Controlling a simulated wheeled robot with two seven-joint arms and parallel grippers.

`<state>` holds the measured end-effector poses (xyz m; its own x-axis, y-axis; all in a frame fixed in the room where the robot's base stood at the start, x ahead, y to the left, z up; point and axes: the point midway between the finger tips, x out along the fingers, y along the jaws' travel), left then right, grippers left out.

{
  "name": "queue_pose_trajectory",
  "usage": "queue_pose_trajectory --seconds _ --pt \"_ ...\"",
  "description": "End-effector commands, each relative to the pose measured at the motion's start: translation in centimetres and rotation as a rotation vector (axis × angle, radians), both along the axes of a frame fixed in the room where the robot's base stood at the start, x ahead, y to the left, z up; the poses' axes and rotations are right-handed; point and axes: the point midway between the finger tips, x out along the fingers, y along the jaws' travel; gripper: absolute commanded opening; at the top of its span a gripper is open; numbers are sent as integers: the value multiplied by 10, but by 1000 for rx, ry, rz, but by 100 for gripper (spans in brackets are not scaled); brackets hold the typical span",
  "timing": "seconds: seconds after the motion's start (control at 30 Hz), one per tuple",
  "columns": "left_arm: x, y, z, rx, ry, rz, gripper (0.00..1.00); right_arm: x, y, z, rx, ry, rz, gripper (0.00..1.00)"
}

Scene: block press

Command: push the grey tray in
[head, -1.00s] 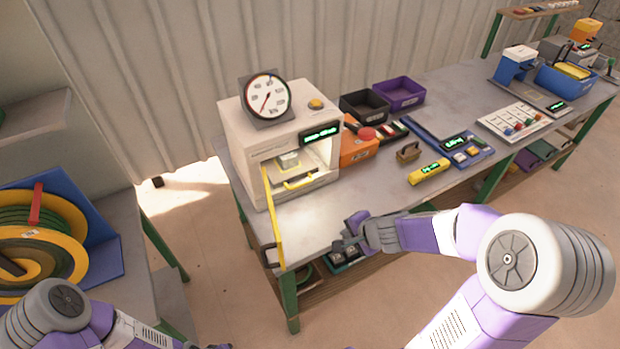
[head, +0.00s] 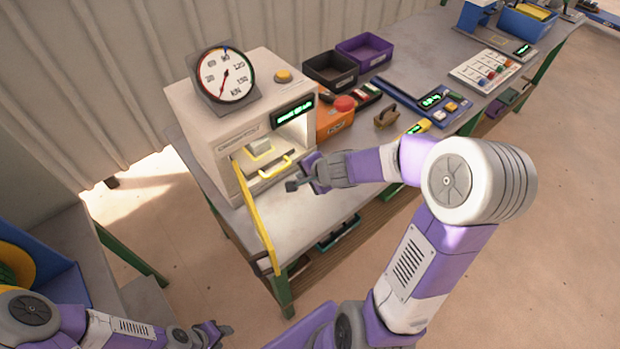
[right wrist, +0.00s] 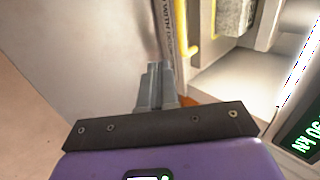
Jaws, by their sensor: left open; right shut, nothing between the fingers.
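The grey tray (head: 264,163) with its yellow handle (head: 277,168) sits in the lit opening of the white press (head: 213,122). A pale block (head: 259,147) rests on it. The press door (head: 254,215), edged in yellow, stands open toward the front. My right gripper (head: 292,186) is shut and empty, just in front and to the right of the handle; I cannot tell whether they touch. In the right wrist view its fingers (right wrist: 153,85) point toward the press, with the block (right wrist: 234,14) beyond. My left gripper (head: 222,333) is open and empty, low in front of the table.
A gauge (head: 226,76) and a yellow button (head: 283,76) are on the press top. An orange box with a red button (head: 345,103) stands right of the press, with black (head: 330,71) and purple (head: 364,50) bins behind. The table's front edge near the door is bare.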

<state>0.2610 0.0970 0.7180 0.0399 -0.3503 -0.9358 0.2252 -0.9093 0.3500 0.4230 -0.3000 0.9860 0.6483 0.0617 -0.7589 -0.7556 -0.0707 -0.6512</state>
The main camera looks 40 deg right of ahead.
Motion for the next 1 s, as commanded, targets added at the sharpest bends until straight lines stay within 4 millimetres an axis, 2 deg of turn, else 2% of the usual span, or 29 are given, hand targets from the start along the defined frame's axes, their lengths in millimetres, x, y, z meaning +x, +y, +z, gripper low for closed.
queue_pose_trajectory --seconds 0.03,0.17,0.23,0.4,0.87,1.0 --pt "0 0 -11 0 0 0 43 7 1 -13 1 1 2 0" --pt "0 0 -24 0 0 0 43 22 3 -30 1 1 1 0" --pt "0 0 -17 0 0 0 43 33 3 -26 1 1 1 0" --pt "0 0 -15 0 -1 0 43 51 5 -28 0 0 0 0" --pt "0 0 -15 0 0 0 43 58 5 -30 -1 0 -1 0" --pt "0 0 -11 0 0 0 43 63 -3 -29 0 0 -18 0"
